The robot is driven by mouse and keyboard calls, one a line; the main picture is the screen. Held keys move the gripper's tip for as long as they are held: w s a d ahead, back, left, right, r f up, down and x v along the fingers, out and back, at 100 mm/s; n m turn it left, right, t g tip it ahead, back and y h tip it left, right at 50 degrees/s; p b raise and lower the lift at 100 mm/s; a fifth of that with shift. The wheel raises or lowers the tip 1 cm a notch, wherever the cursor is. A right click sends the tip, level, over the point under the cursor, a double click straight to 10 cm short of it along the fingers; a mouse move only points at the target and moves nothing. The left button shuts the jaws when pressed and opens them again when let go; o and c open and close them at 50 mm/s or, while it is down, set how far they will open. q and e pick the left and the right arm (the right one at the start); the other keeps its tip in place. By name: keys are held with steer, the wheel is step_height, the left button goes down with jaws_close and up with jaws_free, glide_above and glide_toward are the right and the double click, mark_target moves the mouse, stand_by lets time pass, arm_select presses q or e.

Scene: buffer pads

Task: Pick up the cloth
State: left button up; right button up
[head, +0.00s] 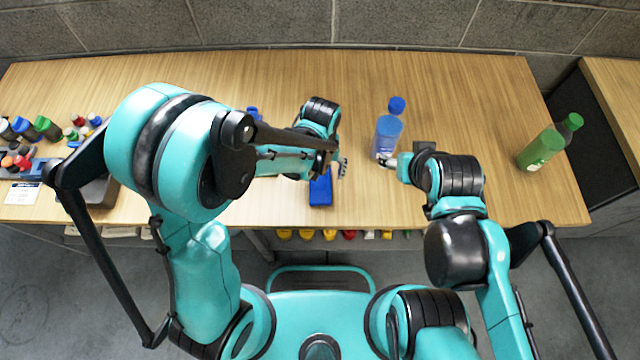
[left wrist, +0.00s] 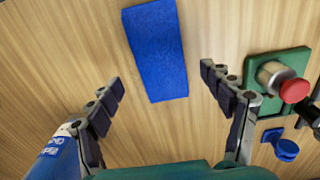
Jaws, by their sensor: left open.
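The cloth is a blue rectangle (left wrist: 155,50) lying flat on the wooden table in the left wrist view. In the head view the cloth (head: 320,190) lies near the table's front edge, partly hidden by my left gripper (head: 341,168). In the left wrist view my left gripper (left wrist: 161,77) is open, its fingers apart on either side of the cloth's near end, with nothing between them in its grasp. My right gripper (head: 388,162) is beside the lower part of a blue bottle (head: 388,135); its fingers are too small to read.
In the left wrist view, a green block with a red button (left wrist: 292,90) is right of the cloth, and a blue bottle (left wrist: 55,160) is at lower left. The table's back is clear.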

mark_target(321, 178)
arm_select(q)
step_height(321, 178, down, 4)
steer(key=shift+r+b, duration=0.25)
steer(key=shift+b, duration=0.3)
steer(key=shift+r, duration=0.1)
arm_select(e)
steer(key=shift+f, duration=0.8)
arm_select(q)
steer(key=c, duration=1.3)
steer(key=shift+c, duration=0.2)
